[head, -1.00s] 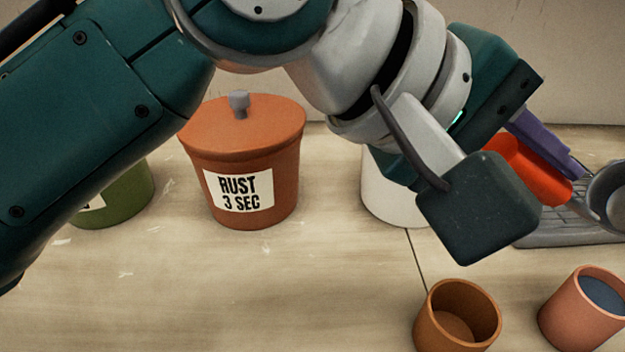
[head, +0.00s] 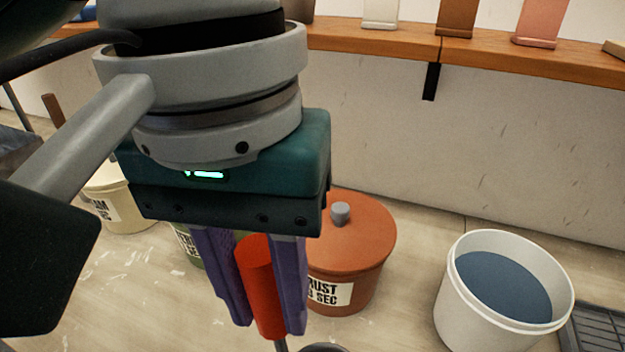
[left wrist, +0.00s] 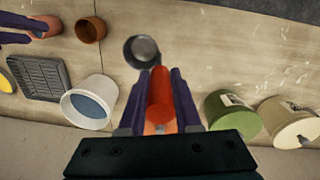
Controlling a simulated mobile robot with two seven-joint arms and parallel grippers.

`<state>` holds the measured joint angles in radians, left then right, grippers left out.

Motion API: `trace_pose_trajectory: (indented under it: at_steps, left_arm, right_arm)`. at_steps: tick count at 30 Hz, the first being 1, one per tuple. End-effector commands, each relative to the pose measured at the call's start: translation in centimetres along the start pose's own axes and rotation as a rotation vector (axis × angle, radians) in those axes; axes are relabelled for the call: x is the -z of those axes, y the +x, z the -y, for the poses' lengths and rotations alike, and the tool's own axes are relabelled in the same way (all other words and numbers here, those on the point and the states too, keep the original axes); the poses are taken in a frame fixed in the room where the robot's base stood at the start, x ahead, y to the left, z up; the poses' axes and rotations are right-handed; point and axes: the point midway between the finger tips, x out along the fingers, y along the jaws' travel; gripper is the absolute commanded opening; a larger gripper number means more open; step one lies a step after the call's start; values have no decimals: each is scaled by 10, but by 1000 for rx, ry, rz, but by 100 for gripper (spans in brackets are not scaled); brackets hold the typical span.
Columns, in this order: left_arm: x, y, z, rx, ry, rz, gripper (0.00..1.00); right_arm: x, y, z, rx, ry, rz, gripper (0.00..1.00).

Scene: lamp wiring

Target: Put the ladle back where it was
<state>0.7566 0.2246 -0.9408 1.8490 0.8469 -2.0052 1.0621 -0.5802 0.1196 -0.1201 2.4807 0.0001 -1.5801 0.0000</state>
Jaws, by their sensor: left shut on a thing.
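The ladle has a red handle (head: 262,290) and a grey metal bowl, of which only a sliver (head: 323,348) shows at the bottom edge of the head view. My left gripper (head: 267,322) points down, its purple fingers shut on the handle. In the left wrist view the red handle (left wrist: 160,95) lies between the fingers, and the round bowl (left wrist: 143,50) hangs beyond them, apparently empty. My right gripper (left wrist: 25,28) shows in part at the upper left of the left wrist view, at a terracotta cup (left wrist: 46,27); whether it holds the cup is unclear.
A white bucket (head: 450,315) of blue liquid stands right of the lidded RUST jar (head: 350,255). A green jar (head: 186,247) and a cream jar (head: 115,205) stand left. A grey rack (left wrist: 40,78) and a brown cup (left wrist: 90,30) show in the left wrist view. A wooden shelf (head: 370,40) runs above.

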Motion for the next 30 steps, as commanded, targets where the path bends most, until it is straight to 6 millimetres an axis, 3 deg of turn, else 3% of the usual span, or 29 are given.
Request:
trace_pose_trajectory:
  at_steps: [1, 6, 12, 24, 30]
  left_arm:
    - [-2, 19, 1, 1, -3, 8, 0]
    - [-1, 69, 4, 3, -2, 6, 0]
    - [0, 115, 6, 1, -1, 1, 0]
    - [0, 163, 7, -2, 0, 0, 0]
    - [1, 167, 7, -3, 0, -3, 0]
  right_arm:
    - [-2, 5, 0, 0, 0, 3, 50]
    - [-3, 7, 1, 1, -1, 3, 50]
    - [-4, 11, 1, 1, -1, 3, 50]
    - [-6, 18, 1, 0, 0, 1, 50]
    - [-6, 17, 1, 0, 0, 1, 50]
